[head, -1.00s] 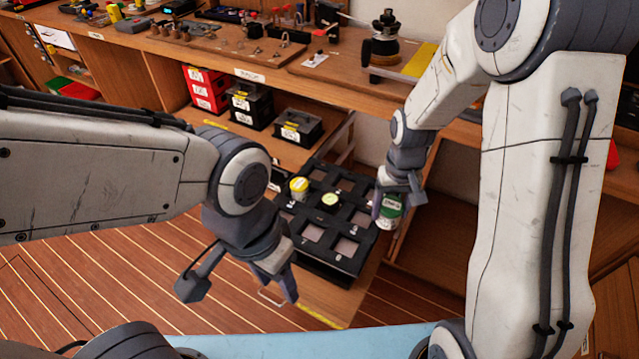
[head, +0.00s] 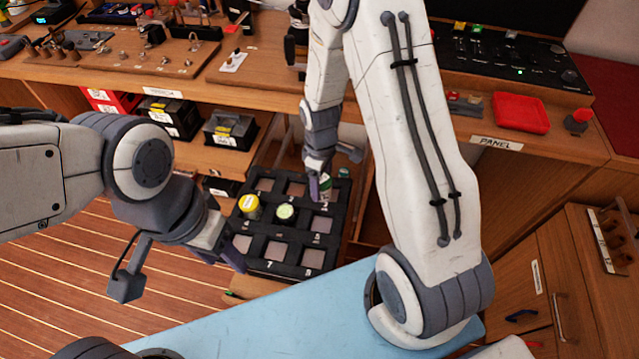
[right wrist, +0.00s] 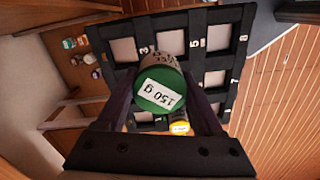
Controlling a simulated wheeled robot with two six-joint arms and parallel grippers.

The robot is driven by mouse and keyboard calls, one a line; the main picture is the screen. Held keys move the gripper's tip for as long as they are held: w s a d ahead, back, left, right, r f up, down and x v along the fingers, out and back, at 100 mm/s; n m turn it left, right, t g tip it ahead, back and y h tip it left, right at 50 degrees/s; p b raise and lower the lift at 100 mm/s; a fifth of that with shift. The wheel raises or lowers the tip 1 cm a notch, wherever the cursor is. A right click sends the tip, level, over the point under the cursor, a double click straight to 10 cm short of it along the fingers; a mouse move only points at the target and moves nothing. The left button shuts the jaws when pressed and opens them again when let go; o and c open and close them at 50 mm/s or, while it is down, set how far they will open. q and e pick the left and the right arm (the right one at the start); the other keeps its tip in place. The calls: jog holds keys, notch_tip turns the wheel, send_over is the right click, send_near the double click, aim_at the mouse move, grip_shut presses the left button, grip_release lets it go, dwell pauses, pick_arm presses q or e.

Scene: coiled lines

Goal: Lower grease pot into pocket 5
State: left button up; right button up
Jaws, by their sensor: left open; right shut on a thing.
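My right gripper (head: 322,186) is shut on a pot with a green end and a "150 g" label, seen close in the right wrist view (right wrist: 160,89). The pot (head: 327,184) is partly hidden by the fingers and held over the back right of the black pocket tray (head: 262,233). A yellow-lidded pot (head: 249,206) sits in the tray's left middle pocket. A round pale green-topped thing (head: 285,211) sits in the centre pocket, whose number I cannot read. My left gripper (head: 181,271) is open and empty, left of the tray.
A blue surface (head: 260,315) lies in front of the tray. Shelves with black bins (head: 230,130) stand behind left. Small jars (right wrist: 80,41) show at the left of the wrist view.

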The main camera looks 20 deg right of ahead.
pick_arm(q)
notch_tip(320, 180, up, 5)
jog(key=p, duration=0.4)
pick_arm(e)
jog(key=n, duration=0.2)
jog(key=s+a+f+n, duration=0.1)
jog(key=n, duration=0.1)
jog(key=s+n, duration=0.1)
jog(key=n, duration=0.2)
jog(key=shift+a+f, duration=0.15)
jog(key=shift+a, duration=0.05)
jog(key=shift+s+a+f+n+b, duration=0.15)
jog(key=shift+f+n+b, duration=0.15)
jog(key=shift+f+n, duration=0.2)
pick_arm(q)
notch_tip(320, 180, down, 8)
jog(key=b, duration=0.8)
pick_arm(e)
jog(key=f, duration=0.7)
jog(key=shift+s+d+f, duration=0.15)
jog(key=shift+d+f, duration=0.1)
jog(key=shift+d, duration=0.05)
